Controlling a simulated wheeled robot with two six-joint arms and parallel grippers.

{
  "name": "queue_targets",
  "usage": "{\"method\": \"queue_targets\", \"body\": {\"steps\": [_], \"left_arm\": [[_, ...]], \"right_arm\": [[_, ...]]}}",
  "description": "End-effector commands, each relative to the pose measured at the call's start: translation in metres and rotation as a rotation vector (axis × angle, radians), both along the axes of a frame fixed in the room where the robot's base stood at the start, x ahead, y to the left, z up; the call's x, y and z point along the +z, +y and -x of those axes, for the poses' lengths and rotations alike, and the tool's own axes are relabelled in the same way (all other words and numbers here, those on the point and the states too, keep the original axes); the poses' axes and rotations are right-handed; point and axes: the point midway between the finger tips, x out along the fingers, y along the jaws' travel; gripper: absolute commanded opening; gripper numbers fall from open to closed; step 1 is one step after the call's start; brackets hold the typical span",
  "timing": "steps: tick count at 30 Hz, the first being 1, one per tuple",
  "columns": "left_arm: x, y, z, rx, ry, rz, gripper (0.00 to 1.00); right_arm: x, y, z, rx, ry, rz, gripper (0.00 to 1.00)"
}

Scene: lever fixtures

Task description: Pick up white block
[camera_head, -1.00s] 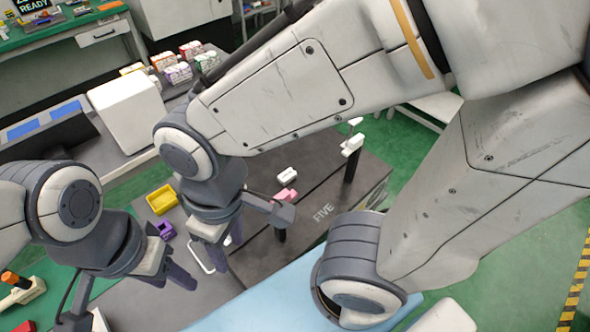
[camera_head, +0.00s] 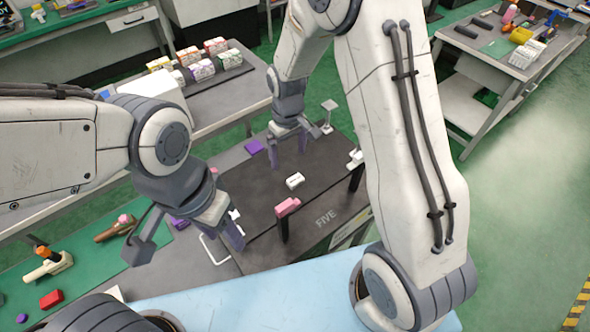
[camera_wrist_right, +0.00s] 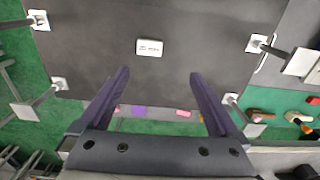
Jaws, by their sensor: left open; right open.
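A small white block (camera_head: 295,180) with dark markings lies on the dark table top (camera_head: 262,210). My right gripper (camera_head: 288,153) is open and empty, on the far side of the block and apart from it. The block also shows in the right wrist view (camera_wrist_right: 150,47), ahead of the two spread purple-grey fingers (camera_wrist_right: 155,98) and not between them. My left gripper (camera_head: 190,242) is open at the left front of the dark table top, clear of the block.
A pink piece (camera_head: 288,206) is at the front edge of the dark top, close to the block. A purple piece (camera_head: 254,147) lies behind. White posts (camera_head: 328,112) stand around the edges. Printed boxes (camera_head: 201,66) sit on another bench.

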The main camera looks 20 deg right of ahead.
Motion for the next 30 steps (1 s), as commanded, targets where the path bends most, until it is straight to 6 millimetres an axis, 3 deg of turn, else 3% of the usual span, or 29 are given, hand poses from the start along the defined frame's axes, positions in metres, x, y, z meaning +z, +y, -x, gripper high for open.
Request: {"method": "queue_targets", "body": {"steps": [6,12,20,30], "left_arm": [[0.009,0.0,0.0,0.0,0.0,0.0,0.5],[0.015,0.0,0.0,0.0,0.0,0.0,0.5],[0.023,0.0,0.0,0.001,0.0,0.0,0.5],[0.037,0.0,0.0,0.002,0.0,0.0,0.5]], "right_arm": [[-0.028,-0.018,-0.013,-0.018,0.008,0.006,0.97],[-0.059,-0.019,-0.012,-0.018,0.008,0.006,0.97],[-0.078,-0.019,-0.01,-0.019,0.009,0.005,0.97],[-0.119,-0.021,-0.006,-0.018,0.006,0.005,0.97]]}}
